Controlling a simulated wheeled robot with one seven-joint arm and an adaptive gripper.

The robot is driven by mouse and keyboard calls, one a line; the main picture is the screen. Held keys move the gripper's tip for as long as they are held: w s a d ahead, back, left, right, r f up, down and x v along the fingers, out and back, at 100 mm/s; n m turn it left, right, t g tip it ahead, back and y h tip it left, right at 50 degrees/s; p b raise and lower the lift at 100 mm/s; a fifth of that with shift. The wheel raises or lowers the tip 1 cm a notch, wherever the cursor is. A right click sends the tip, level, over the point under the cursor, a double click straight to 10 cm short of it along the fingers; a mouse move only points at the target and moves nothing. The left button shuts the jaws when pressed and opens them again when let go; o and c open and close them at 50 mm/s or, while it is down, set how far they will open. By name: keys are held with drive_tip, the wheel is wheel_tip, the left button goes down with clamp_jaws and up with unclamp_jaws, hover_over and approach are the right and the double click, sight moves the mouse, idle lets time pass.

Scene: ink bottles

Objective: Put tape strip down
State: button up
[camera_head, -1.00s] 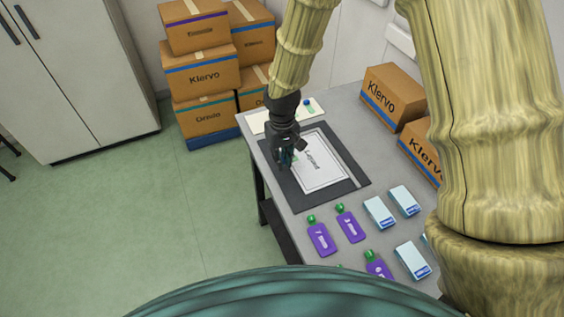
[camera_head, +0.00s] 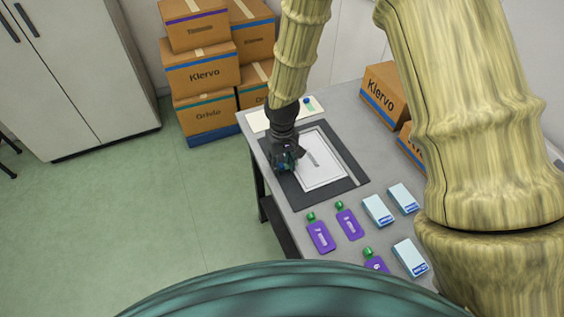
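My gripper (camera_head: 287,163) is black and points down over the left edge of a white printed sheet (camera_head: 322,170). The sheet lies on a dark mat (camera_head: 341,152) on the grey table. Small teal-green and blue bits show at the fingers, but I cannot tell whether they are a tape strip or parts of the gripper. The fingers are too small and dark to tell open from shut, or whether they touch the sheet. No tape strip can be made out for certain.
Purple bottles with green caps (camera_head: 320,236) and pale boxes (camera_head: 379,210) lie on the front of the table (camera_head: 290,222). A cream board (camera_head: 257,121) with small blue and green items lies at the back. Cartons (camera_head: 383,92) stand along the right; more are stacked behind on the floor.

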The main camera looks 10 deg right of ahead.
sight(282, 166)
wheel_tip(282, 166, up, 12)
drive_tip(key=b, duration=0.3)
drive_tip(key=shift+r, duration=0.15)
idle(0.6)
idle(0.3)
drive_tip(key=shift+f+p, duration=1.55)
drive_tip(key=shift+f, duration=4.6)
